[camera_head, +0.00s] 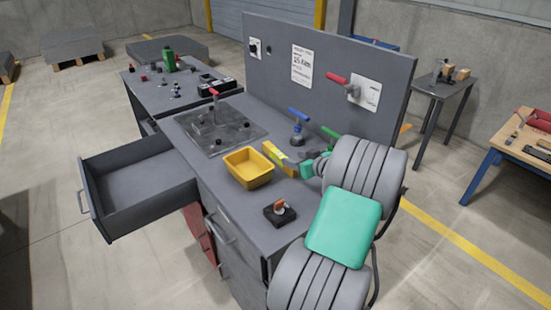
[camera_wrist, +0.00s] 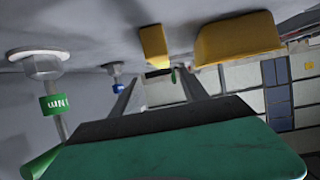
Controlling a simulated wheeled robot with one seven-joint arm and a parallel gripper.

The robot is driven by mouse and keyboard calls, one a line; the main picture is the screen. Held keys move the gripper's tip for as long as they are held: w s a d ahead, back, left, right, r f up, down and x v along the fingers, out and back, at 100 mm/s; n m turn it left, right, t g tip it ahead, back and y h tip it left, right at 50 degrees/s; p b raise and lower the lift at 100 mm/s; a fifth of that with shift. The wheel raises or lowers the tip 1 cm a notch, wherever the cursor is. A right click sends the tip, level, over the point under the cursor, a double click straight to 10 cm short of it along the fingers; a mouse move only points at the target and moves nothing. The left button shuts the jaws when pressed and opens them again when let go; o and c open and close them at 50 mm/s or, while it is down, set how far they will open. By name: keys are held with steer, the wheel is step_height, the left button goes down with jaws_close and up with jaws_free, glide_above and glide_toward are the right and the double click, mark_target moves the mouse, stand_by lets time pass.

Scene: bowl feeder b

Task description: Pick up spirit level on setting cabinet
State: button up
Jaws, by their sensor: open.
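The spirit level (camera_head: 279,155) is a small yellow bar on the grey cabinet top, between the yellow bin and the blue-handled valve. In the wrist view the yellow bar (camera_wrist: 154,42) shows beyond the fingertips, in line with the gap between them. My gripper (camera_head: 301,164) is low over the cabinet top, just right of the level, its fingers toward it. In the wrist view the two dark fingers of my gripper (camera_wrist: 160,75) are apart with nothing clearly held. The level's end nearest my gripper is partly hidden in the head view; contact cannot be told.
A yellow bin (camera_head: 249,168) stands left of the level. A blue-handled valve (camera_head: 298,130) and a green-handled valve (camera_head: 330,133) stand behind, near the upright panel (camera_head: 320,60). A black block with an orange switch (camera_head: 279,211) sits in front. An open drawer (camera_head: 140,185) juts out left.

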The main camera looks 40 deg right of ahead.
mark_target(281, 155)
steer(key=p+x, duration=0.2)
steer(key=x, duration=0.5)
steer(key=shift+w+a+f+p, duration=0.1)
steer(key=shift+w+f+p, duration=0.1)
steer(key=shift+p, duration=0.15)
steer(key=shift+s+a, duration=0.1)
steer(key=shift+c, duration=0.4)
jaws_close()
